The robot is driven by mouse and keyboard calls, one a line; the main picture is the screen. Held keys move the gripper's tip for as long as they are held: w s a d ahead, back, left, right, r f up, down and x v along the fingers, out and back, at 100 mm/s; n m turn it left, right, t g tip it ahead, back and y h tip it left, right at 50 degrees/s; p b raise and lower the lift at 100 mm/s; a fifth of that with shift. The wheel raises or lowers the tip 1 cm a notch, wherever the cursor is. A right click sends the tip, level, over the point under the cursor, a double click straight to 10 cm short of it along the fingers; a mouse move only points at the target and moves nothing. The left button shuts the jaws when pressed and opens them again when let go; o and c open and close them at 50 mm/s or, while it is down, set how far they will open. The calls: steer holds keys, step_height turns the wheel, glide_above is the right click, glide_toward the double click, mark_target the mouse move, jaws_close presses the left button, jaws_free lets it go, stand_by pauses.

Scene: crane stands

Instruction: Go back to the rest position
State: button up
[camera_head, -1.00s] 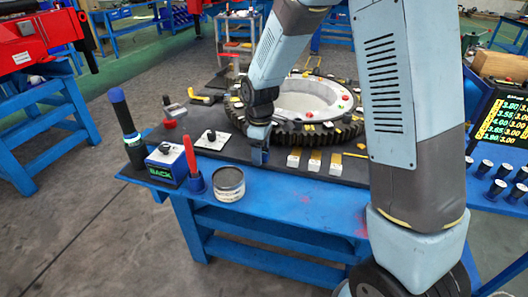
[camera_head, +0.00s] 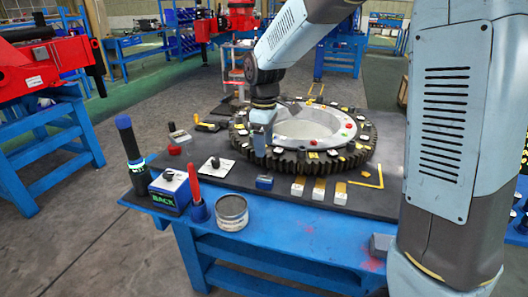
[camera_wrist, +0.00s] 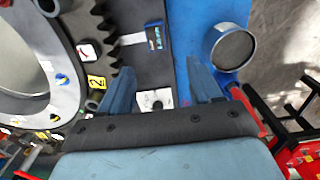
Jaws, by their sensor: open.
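My gripper (camera_head: 263,132) hangs at the end of my arm in front of the left part of the large dark toothed ring (camera_head: 345,172) in the head view. In the wrist view its two blue-grey fingers (camera_wrist: 160,78) stand wide apart with nothing held between them. A small blue block (camera_head: 264,182) sits on the dark mat below the gripper, apart from it. In the wrist view a blue labelled piece (camera_wrist: 154,36) lies beyond the fingers, beside the ring's teeth. No rest position marker is visible.
A blue box (camera_head: 170,190), a red marker in a blue holder (camera_head: 198,210), a round tin (camera_head: 232,213) and a dark cylinder (camera_head: 130,145) stand along the bench's front left. White-and-yellow blocks (camera_head: 319,190) line the front. Open floor (camera_head: 90,240) lies left.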

steer(key=shift+r, duration=0.2)
steer(key=s+d+r+m+t, duration=0.3)
steer(key=s+d+r+m, duration=0.3)
steer(key=s+d+r, duration=0.5)
steer(key=s+d+m+t, duration=0.2)
steer(key=s+d+m, duration=0.6)
steer(key=s+d, duration=0.2)
steer(key=shift+s+r+t, duration=0.3)
steer(key=shift+s+r, duration=0.15)
steer(key=shift+s, duration=0.45)
